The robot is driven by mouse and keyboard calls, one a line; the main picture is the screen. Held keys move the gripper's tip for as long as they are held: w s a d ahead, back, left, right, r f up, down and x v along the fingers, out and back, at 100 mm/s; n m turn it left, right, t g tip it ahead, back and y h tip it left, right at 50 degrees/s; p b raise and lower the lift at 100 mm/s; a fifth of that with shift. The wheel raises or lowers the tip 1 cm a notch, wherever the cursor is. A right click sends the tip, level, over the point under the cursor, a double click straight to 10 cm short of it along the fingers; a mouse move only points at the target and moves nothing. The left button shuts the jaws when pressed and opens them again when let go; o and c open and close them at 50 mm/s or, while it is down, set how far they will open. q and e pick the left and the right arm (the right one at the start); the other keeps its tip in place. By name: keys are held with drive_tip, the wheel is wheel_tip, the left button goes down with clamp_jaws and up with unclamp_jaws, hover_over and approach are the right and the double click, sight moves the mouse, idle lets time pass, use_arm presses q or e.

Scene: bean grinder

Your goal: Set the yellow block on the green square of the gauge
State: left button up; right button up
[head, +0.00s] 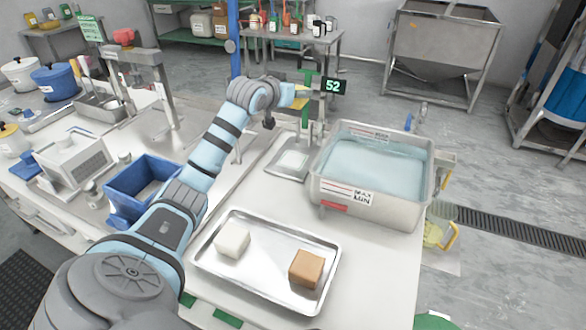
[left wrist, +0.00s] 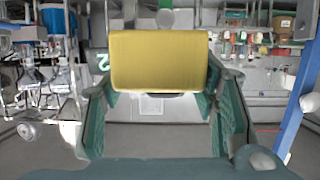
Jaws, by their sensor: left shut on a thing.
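The yellow block (left wrist: 160,62) is held between the green-padded fingers of my left gripper (left wrist: 160,100), filling the upper middle of the left wrist view. In the head view my left gripper (head: 306,92) is at the far side of the table, raised in front of the display reading 52 (head: 333,86). The yellow block shows there only as a small patch (head: 301,91) between the fingers. A flat metal plate with a pale square (head: 292,160) lies on the table below. I cannot make out the gauge's green square. My right gripper is not in view.
A metal tray (head: 215,272) with a white block (head: 233,240) and a brown block (head: 307,268) lies at the near side. A water tank (head: 333,207) stands right of the plate. A blue bin (head: 128,208) is at left, under my left arm.

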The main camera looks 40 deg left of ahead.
use_arm(q)
drive_tip(key=b, duration=0.4)
hover_over(292, 160)
wheel_tip(292, 160, down, 15)
drive_tip(key=shift+w+f, duration=0.1)
wheel_tip(292, 160, down, 5)
drive_tip(key=shift+r+b, duration=0.2)
drive_tip(key=shift+b, duration=0.35)
drive_tip(key=o, duration=1.3)
drive_tip(key=shift+r, duration=0.1)
